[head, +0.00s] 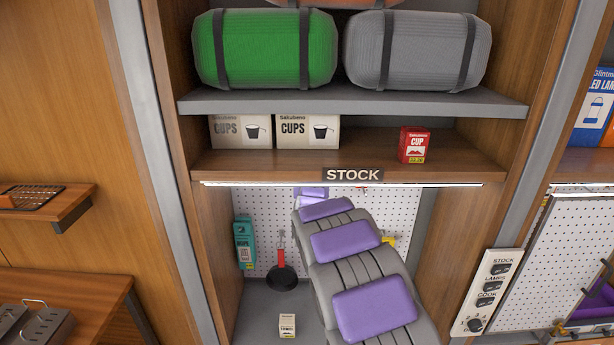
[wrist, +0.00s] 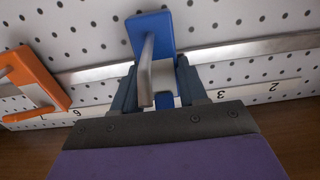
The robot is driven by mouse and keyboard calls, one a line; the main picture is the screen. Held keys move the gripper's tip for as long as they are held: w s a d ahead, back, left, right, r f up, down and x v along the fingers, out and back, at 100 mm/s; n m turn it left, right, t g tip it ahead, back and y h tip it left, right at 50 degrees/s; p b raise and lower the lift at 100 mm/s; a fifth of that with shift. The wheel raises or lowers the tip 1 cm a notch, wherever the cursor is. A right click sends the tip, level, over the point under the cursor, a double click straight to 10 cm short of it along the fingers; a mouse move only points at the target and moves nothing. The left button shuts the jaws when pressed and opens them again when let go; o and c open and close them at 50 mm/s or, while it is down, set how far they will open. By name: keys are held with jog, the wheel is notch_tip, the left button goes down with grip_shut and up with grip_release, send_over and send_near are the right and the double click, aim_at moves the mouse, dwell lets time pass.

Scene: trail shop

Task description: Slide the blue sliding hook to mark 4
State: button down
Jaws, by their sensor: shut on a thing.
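In the wrist view the blue sliding hook (wrist: 151,32) sits on a metal rail (wrist: 240,49) across a white pegboard. Its pale prong points toward the camera. My gripper (wrist: 157,78) is shut on the hook, one finger on each side of its lower part. A number strip (wrist: 250,91) runs below the rail, its figures upside down. Figures 2 and 3 show to the right of the hook, and 6 and apparently 7 to the left. The figures between 3 and 6 are hidden behind my gripper. In the head view my arm hides the hook and gripper.
An orange hook (wrist: 35,78) is at the left of the wrist view. In the head view a red-handled pan (head: 283,272) and a teal package (head: 244,243) hang left of my arm, a yellow item (head: 389,241) right. A small box (head: 287,325) stands below.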

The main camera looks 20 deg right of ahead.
jog(key=c, duration=0.9)
grip_release()
jog(key=shift+d, duration=0.15)
jog(key=shift+c, duration=0.2)
jog(key=o, duration=0.3)
jog(key=shift+d, duration=0.2)
jog(key=shift+o, duration=0.2)
jog(key=b+v, duration=0.2)
jog(key=v, duration=1.5)
jog(key=shift+s+a+f+b, duration=0.15)
jog(key=shift+b, duration=0.15)
